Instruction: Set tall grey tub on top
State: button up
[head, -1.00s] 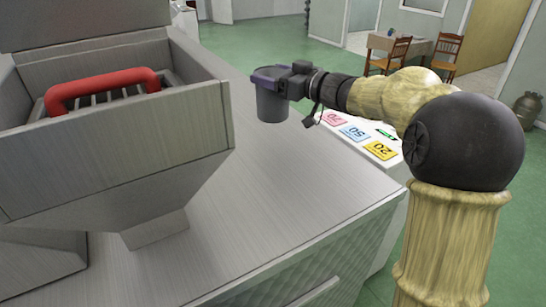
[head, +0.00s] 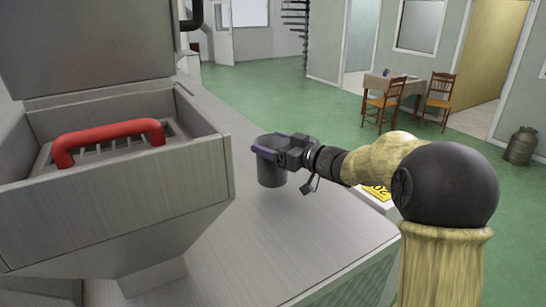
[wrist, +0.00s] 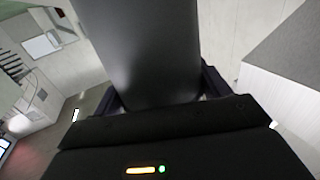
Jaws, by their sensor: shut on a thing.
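The tall grey tub (head: 271,172) is a dark grey cylinder in my gripper (head: 268,148), over the metal counter in the head view. My gripper is shut on it near its upper end. The tub looks upright; whether its base touches the counter I cannot tell. In the wrist view the tub (wrist: 150,45) fills the upper middle, between the fingers of my gripper (wrist: 155,100).
A metal hopper (head: 110,210) with a red handle (head: 108,140) over a grate stands at the left. The metal counter (head: 290,235) is bare around the tub. A yellow card (head: 377,192) shows partly behind my arm. A table (head: 392,84) and chairs stand far back.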

jog(key=shift+f+p, duration=0.4)
jog(key=shift+f, duration=1.45)
jog(key=shift+f, duration=0.2)
jog(key=o, duration=1.7)
jog(key=shift+r, duration=0.1)
jog(key=shift+r, duration=0.15)
jog(key=shift+s+d, duration=0.1)
jog(key=shift+d, duration=0.2)
jog(key=b+v, duration=0.4)
jog(key=v, duration=0.7)
jog(key=shift+s+d, duration=0.1)
jog(key=shift+s, duration=0.05)
